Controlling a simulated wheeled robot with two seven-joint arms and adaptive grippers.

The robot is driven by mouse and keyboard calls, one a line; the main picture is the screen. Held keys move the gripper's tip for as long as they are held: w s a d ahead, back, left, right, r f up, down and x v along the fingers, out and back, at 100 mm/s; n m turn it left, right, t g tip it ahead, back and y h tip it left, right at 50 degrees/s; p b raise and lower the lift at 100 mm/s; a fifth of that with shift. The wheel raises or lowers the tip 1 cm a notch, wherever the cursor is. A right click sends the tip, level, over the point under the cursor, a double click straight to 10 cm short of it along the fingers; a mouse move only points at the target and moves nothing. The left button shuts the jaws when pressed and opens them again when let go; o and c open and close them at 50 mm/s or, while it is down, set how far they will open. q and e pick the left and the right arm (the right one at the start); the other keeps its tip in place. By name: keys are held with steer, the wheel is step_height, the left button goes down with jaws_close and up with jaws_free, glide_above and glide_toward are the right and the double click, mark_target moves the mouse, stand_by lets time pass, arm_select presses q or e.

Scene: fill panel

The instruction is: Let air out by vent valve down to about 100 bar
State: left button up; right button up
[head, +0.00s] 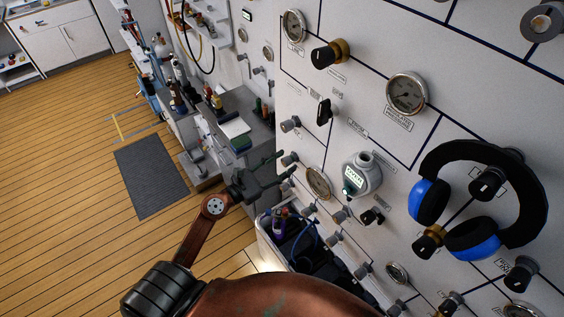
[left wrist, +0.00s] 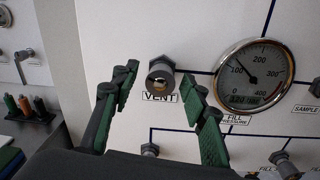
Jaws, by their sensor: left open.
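The vent valve (left wrist: 160,77) is a small metal knob on the white panel, with the label VENT below it. My left gripper (left wrist: 160,92) is open, with one green-padded finger on each side of the knob. It seems apart from the knob and holds nothing. In the head view the left gripper (head: 285,165) reaches the panel near the vent knob (head: 290,158). The fill pressure gauge (left wrist: 253,75) is right of the valve. The gauge also shows in the head view (head: 318,182). My right gripper is not in view.
Blue-and-black ear defenders (head: 478,200) hang on the panel at right. Other knobs and gauges surround the valve. A grey bin (head: 268,236) stands below the panel. A cluttered bench (head: 245,110) lies beyond. The wooden floor (head: 70,160) at left is mostly open.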

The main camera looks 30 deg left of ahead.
arm_select(q)
steer(key=shift+c, duration=0.2)
jaws_close()
stand_by(0.3)
steer(key=n+p, duration=0.3)
steer(key=shift+r, duration=0.15)
steer(key=shift+n+p, duration=1.45)
steer(key=shift+n, duration=0.75)
steer(key=shift+o, duration=0.2)
jaws_free()
